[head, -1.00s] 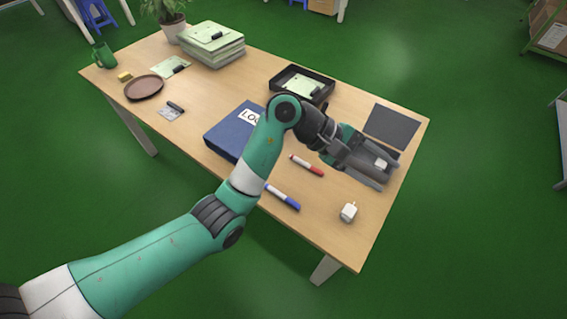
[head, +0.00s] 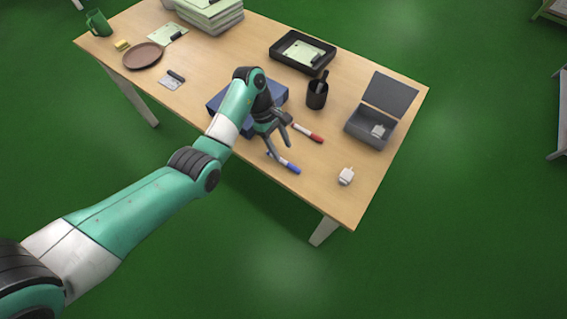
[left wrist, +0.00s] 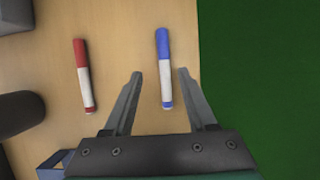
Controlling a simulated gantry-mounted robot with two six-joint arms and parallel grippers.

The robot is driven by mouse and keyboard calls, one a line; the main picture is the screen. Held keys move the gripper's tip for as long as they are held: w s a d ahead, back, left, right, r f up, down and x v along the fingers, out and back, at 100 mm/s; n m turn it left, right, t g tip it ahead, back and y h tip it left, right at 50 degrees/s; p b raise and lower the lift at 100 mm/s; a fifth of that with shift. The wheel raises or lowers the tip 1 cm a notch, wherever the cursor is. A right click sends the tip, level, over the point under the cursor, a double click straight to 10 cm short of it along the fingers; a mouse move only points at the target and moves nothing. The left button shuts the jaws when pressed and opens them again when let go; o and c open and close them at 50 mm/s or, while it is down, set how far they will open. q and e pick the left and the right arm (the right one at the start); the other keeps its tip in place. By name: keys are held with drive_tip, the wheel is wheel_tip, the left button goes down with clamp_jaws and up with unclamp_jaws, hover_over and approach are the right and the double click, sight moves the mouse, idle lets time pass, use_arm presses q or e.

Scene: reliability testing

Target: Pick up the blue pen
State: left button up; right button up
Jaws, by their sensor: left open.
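The blue pen (head: 285,163) is a white-barrelled marker with a blue cap and end, lying near the table's front edge. In the left wrist view the pen (left wrist: 165,70) lies lengthwise, its lower end between my finger tips, nearer the right finger. My left gripper (head: 277,149) is open and empty above the pen, and it also shows in the left wrist view (left wrist: 160,77). In the head view a finger overlaps part of the pen. I cannot tell the exact height. My right gripper is in neither view.
A red pen (head: 308,133) lies beside the blue one. A blue binder (head: 273,92) is partly behind my arm. The table edge is close to the pen.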

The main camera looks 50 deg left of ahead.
sight(287, 163)
use_arm(q)
drive_tip(key=b+x, duration=0.1)
drive_tip(key=x, duration=0.2)
drive_tip(key=b+x, duration=0.1)
drive_tip(key=x, duration=0.1)
drive_tip(key=shift+s+d+b, duration=0.15)
drive_tip(key=shift+s+b, duration=0.15)
drive_tip(key=shift+s, duration=0.1)
drive_tip(key=shift+w, duration=0.1)
drive_tip(key=shift+c, duration=0.4)
clamp_jaws()
